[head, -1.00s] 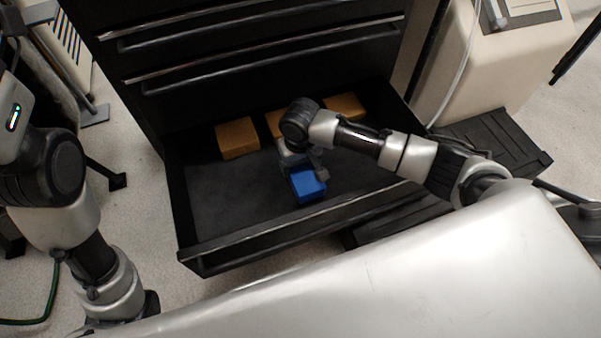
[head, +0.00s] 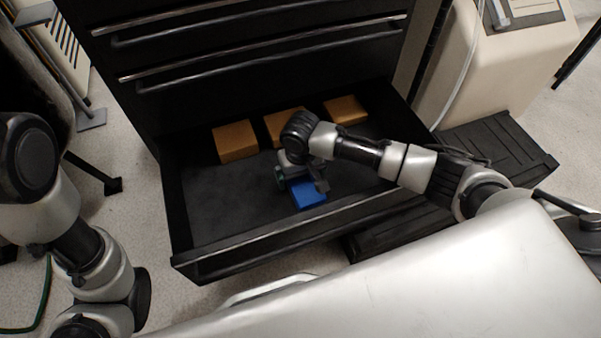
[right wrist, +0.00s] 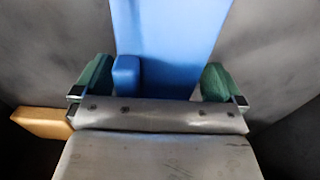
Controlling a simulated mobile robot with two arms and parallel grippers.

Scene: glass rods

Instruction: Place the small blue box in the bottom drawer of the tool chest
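The small blue box (head: 309,196) is inside the open bottom drawer (head: 235,255) of the black tool chest, near the drawer's front, and appears to lie on its floor. My right gripper (head: 299,181) is down in the drawer at the box's far side. In the right wrist view the blue box (right wrist: 170,40) shows between and beyond the two spread green-padded fingers (right wrist: 158,86), which look open. Part of the box is hidden behind the gripper body. My left arm shows at the left, but its gripper is out of view.
Three orange-brown blocks lie along the drawer's back: left (head: 235,141), middle (head: 283,125), partly hidden by my arm, and right (head: 345,109). The drawer's left floor is clear. Closed upper drawers with bar handles (head: 260,57) overhang the back. A beige cabinet (head: 515,70) stands right.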

